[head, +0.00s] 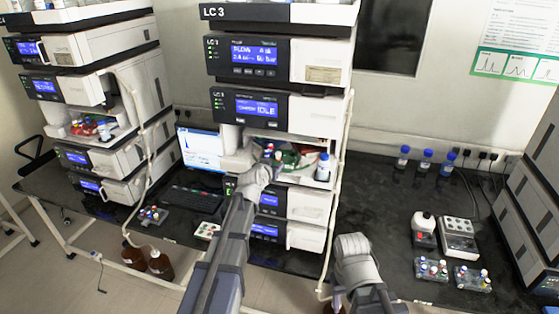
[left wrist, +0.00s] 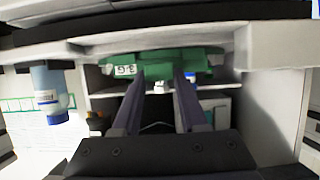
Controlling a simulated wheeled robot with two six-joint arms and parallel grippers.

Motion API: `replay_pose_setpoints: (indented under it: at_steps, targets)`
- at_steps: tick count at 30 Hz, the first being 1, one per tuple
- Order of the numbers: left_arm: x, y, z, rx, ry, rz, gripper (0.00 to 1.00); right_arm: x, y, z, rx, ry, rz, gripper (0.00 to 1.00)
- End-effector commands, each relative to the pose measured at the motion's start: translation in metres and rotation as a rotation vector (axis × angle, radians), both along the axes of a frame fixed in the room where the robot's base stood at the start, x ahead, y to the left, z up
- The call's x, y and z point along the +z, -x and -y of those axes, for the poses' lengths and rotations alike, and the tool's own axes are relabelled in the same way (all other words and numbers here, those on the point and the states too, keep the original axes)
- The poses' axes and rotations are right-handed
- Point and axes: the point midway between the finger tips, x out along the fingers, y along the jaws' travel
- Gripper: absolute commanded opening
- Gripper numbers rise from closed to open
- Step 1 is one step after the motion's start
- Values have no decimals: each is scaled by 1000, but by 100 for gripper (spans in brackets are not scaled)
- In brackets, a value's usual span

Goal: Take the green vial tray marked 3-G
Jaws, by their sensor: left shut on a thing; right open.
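The green vial tray (left wrist: 150,64) shows its 3-G label in the left wrist view, where it looks inverted. My left gripper (left wrist: 160,80) is shut on it, with both fingers reaching its edge. In the head view my left gripper (head: 268,160) reaches into the open bay of the LC 3 stack. The green tray (head: 290,158) shows there just beyond the gripper, with coloured vial caps around it; part of it is hidden.
A blue-capped bottle (head: 322,168) stands right of the tray in the bay, close to it; it also shows in the left wrist view (left wrist: 50,92). A pale tube (head: 337,190) hangs along the stack's right side. Vial racks (head: 432,269) stand on the right black bench (head: 385,200), which has clear room.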

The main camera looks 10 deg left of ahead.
Motion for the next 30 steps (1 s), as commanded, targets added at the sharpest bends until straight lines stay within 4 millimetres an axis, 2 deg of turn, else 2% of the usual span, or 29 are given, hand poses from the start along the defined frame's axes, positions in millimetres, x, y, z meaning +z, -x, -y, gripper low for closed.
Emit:
replay_pose_setpoints:
  at_steps: [1, 7, 20, 26, 30]
  targets:
    - [0, 0, 0, 0, 0, 0, 21, 0, 0, 0, 0, 0, 0, 50]
    - [0, 0, 0, 0, 0, 0, 0, 0, 0, 0, 0, 0, 0, 50]
    - [2, 0, 0, 0, 0, 1, 0, 2, 0, 0, 0, 0, 0, 50]
    - [16, 0, 0, 0, 0, 1, 0, 15, 0, 0, -2, -1, 0, 50]
    - [33, 0, 0, 0, 0, 1, 0, 33, 0, 0, -6, -1, 0, 50]
